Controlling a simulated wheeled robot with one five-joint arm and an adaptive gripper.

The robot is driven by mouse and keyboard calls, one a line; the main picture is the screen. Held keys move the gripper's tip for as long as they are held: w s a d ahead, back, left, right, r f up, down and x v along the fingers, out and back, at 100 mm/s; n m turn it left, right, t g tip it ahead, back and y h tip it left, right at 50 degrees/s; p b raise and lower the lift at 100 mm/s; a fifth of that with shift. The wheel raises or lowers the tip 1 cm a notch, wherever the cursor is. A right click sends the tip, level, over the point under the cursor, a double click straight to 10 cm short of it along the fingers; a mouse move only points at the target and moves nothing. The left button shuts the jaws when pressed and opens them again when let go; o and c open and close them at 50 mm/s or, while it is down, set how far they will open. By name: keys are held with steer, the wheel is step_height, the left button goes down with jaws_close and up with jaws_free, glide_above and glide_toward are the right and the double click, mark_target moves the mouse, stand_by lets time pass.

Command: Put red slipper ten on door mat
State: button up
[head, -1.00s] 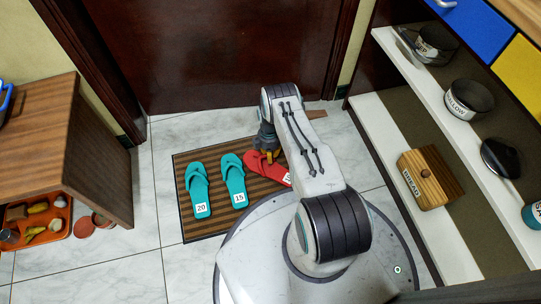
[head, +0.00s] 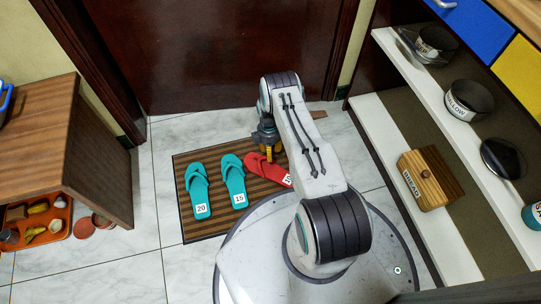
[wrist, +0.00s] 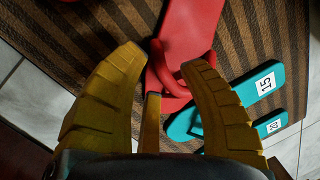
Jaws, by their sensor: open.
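The red slipper (head: 262,168) lies on the striped brown door mat (head: 218,224), to the right of two teal slippers. Its number label is partly hidden by my arm in the head view. In the wrist view the red slipper (wrist: 190,30) lies on the mat (wrist: 258,30), with its strap end close to my gripper. My gripper (wrist: 172,68) is open, its yellow fingers on either side of the slipper's strap end. In the head view my gripper (head: 270,156) is low over the slipper. I cannot tell whether the fingers touch it.
Teal slippers 20 (head: 199,190) and 15 (head: 234,181) lie on the mat's left and middle. A wooden cabinet (head: 95,150) stands left, shelves (head: 400,140) right, and a dark door (head: 220,60) behind.

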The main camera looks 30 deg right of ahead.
steer(key=a+r+m+t+p, duration=0.2)
steer(key=r+p, duration=0.8)
steer(key=r, duration=1.8)
steer(key=a+r+m+p, duration=0.3)
steer(key=r+p, duration=0.6)
steer(key=r, duration=2)
steer(key=s+a+r+m+t+p, duration=0.15)
steer(key=s+r+p, duration=0.4)
steer(key=r, duration=0.55)
steer(key=s+a+r+m+p, duration=0.2)
steer(key=s+r+p, duration=0.35)
steer(key=r, duration=0.65)
steer(key=s+a+r+m+t+p, duration=0.1)
steer(key=s+a+r+m+p, duration=0.1)
steer(key=s+r+p, duration=1)
step_height(320, 180, up, 2)
steer(key=s+m, duration=0.1)
steer(key=s, duration=0.1)
steer(key=shift+s+a+r, duration=0.15)
steer(key=shift+s+a, duration=0.15)
steer(key=shift+s, duration=0.05)
steer(key=shift+m+t, duration=0.25)
